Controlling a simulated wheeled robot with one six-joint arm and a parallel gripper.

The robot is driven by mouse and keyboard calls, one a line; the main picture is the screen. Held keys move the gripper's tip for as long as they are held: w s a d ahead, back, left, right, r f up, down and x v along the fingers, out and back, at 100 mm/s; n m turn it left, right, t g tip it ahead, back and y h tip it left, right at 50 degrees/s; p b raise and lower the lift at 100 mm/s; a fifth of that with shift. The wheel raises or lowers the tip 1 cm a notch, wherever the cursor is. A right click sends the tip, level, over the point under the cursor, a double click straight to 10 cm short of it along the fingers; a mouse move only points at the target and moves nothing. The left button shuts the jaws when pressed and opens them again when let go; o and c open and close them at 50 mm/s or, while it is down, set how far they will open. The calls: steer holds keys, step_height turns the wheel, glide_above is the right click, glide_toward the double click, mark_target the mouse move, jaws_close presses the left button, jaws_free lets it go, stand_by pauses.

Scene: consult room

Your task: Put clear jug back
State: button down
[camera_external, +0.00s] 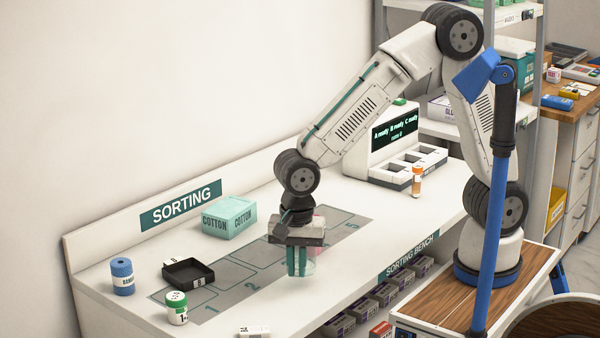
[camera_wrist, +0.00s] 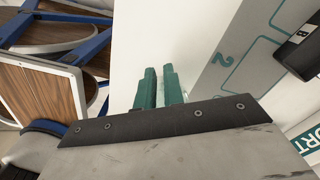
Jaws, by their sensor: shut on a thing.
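The clear jug (camera_external: 311,267) is a small see-through vessel at the front side of the sorting bench (camera_external: 255,310), just in front of the grey numbered mat (camera_external: 236,272). My gripper (camera_external: 299,272) points straight down, with its green fingers shut on the jug. The jug is upright, and the fingers cover part of it. I cannot tell whether its base touches the bench top.
A black tray (camera_external: 188,273), a blue roll (camera_external: 122,276), a green-lidded pot (camera_external: 177,308) and a teal cotton box (camera_external: 229,217) stand to the left. An orange bottle (camera_external: 417,181) stands by the display machine (camera_external: 393,135) at the back right. A blue post (camera_external: 492,200) rises at the right.

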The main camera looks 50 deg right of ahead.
steer(key=s+d+r+n, duration=0.2)
steer(key=s+d+n, duration=0.6)
steer(key=s+n, duration=0.35)
steer(key=shift+n, duration=0.25)
steer(key=w+a, duration=0.3)
steer(key=w, duration=0.1)
steer(key=w+a+f, duration=0.1)
steer(key=w+a, duration=0.2)
steer(key=w, duration=0.2)
steer(key=w+a, duration=0.3)
steer(key=w, duration=0.2)
steer(key=shift+a+f, duration=0.1)
steer(key=shift+f, duration=1.8)
steer(key=shift+f, duration=0.2)
steer(key=c, duration=1.5)
jaws_free()
steer(key=shift+r, duration=0.15)
